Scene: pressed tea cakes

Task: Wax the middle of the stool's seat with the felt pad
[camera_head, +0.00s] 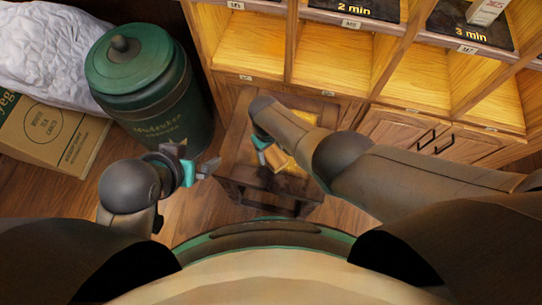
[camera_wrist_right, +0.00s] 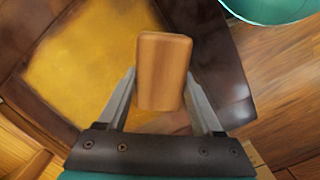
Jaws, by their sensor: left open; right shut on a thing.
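The stool (camera_head: 238,172) stands in the middle of the head view. Its seat has a dark brown border and a golden-yellow middle, which fills much of the right wrist view (camera_wrist_right: 90,60). My right gripper (camera_head: 268,150) is over the seat, shut on the felt pad (camera_head: 275,158). The pad shows as a light wooden block between the fingers in the right wrist view (camera_wrist_right: 164,72). Its underside is hidden, and I cannot tell whether it touches the seat. My left gripper (camera_head: 205,168) is open and empty, left of the stool.
A large green lidded canister (camera_head: 150,90) stands left of the stool. A cardboard box (camera_head: 45,135) and a white plastic bag (camera_head: 60,45) are at the far left. A wooden shelf unit (camera_head: 330,60) with cupboard doors stands behind the stool. Bare wooden floor shows around the stool.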

